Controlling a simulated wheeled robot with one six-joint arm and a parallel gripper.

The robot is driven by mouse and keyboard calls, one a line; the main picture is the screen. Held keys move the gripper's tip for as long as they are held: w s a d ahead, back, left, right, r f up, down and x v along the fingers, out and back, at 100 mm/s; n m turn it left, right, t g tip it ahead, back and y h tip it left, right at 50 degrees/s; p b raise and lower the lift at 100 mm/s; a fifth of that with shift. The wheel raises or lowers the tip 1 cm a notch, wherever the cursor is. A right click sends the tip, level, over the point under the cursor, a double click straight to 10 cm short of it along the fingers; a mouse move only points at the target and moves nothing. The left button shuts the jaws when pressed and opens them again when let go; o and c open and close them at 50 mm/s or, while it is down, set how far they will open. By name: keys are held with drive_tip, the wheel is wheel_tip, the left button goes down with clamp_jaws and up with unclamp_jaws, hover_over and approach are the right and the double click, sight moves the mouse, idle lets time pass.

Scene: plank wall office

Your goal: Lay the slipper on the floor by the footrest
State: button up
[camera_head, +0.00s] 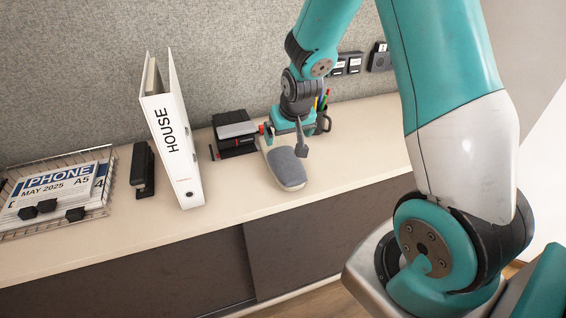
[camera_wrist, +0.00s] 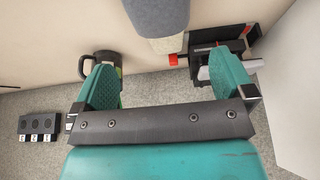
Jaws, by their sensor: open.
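The slipper (camera_head: 288,168), grey with a beige rim, lies on top of the cabinet near its front edge. It also shows in the wrist view (camera_wrist: 158,14) at the top, cut off by the frame. My gripper (camera_head: 287,133) is open over the slipper's far end. In the wrist view my gripper (camera_wrist: 165,72) has its two teal fingers wide apart, with the slipper's beige end lying ahead between their lines. I cannot tell the height gap between fingers and slipper. No footrest is in view.
A black device (camera_head: 234,133) stands just left of the slipper, and a pen cup (camera_head: 323,118) stands behind it to the right. A white binder (camera_head: 172,135), a black stapler (camera_head: 143,170) and a wire tray (camera_head: 98,206) are further left. Wood floor (camera_head: 315,303) shows below.

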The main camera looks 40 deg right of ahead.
sight(283, 152)
drive_tip(key=x, duration=1.1)
drive_tip(key=shift+f+p, duration=0.4)
drive_tip(key=c, duration=0.7)
drive_tip(key=shift+r, duration=0.15)
